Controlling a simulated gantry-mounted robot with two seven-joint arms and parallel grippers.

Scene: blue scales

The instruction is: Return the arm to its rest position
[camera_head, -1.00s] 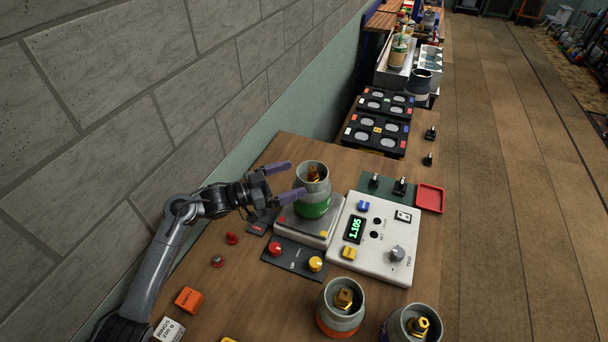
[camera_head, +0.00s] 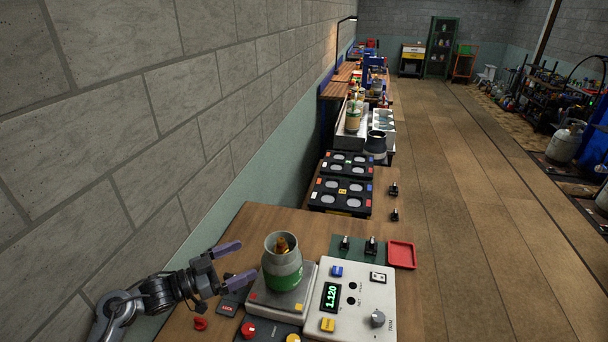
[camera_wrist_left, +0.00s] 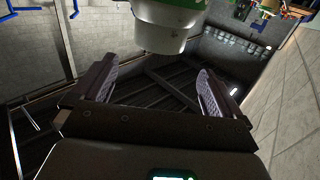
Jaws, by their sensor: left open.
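My left gripper (camera_head: 235,264) is open and empty, just left of a grey canister with a green band (camera_head: 283,264). The canister stands upright on the scale plate (camera_head: 278,301) and has a brass valve in its top. My fingers appear apart from it, with a gap in the head view. In the left wrist view the two spread fingers (camera_wrist_left: 157,92) have nothing between them, and the canister's light lower part (camera_wrist_left: 165,30) shows beyond them. The scale's white console (camera_head: 350,298) reads 1.120 in green. My right gripper is not in view.
A red tray (camera_head: 401,255) and small black switches (camera_head: 371,246) sit behind the console. Red and yellow knobs are at the front of the scale. Black racks with round slots (camera_head: 341,195) stand farther back.

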